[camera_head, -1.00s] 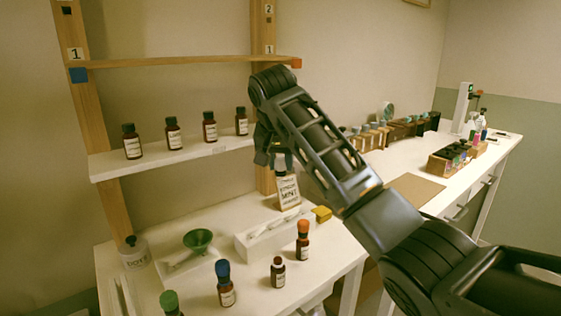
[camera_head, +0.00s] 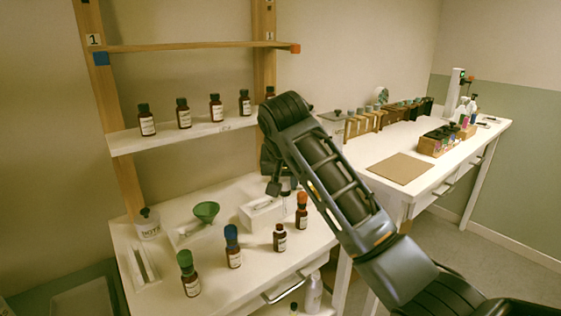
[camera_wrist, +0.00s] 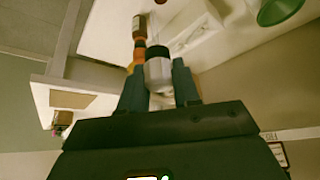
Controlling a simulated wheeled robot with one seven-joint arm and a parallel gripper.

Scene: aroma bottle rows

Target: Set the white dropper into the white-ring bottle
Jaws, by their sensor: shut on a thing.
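My gripper (camera_wrist: 156,85) is shut on the white dropper (camera_wrist: 158,70), whose white cap shows between the two fingers in the wrist view. In the head view my gripper (camera_head: 280,182) is above the back right of the near table, partly hidden by my own arm; the dropper is hard to make out there. A small brown bottle with no coloured cap (camera_head: 280,238), with a pale band at its neck, stands upright in the front row; it looks like the white-ring bottle. My gripper is apart from it, behind and above it.
Green-capped (camera_head: 189,274), blue-capped (camera_head: 233,247) and orange-capped (camera_head: 302,212) bottles stand in the same row. Behind are a green funnel (camera_head: 206,211) and a white block (camera_head: 258,214). A shelf (camera_head: 185,135) with several bottles overhangs the back.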

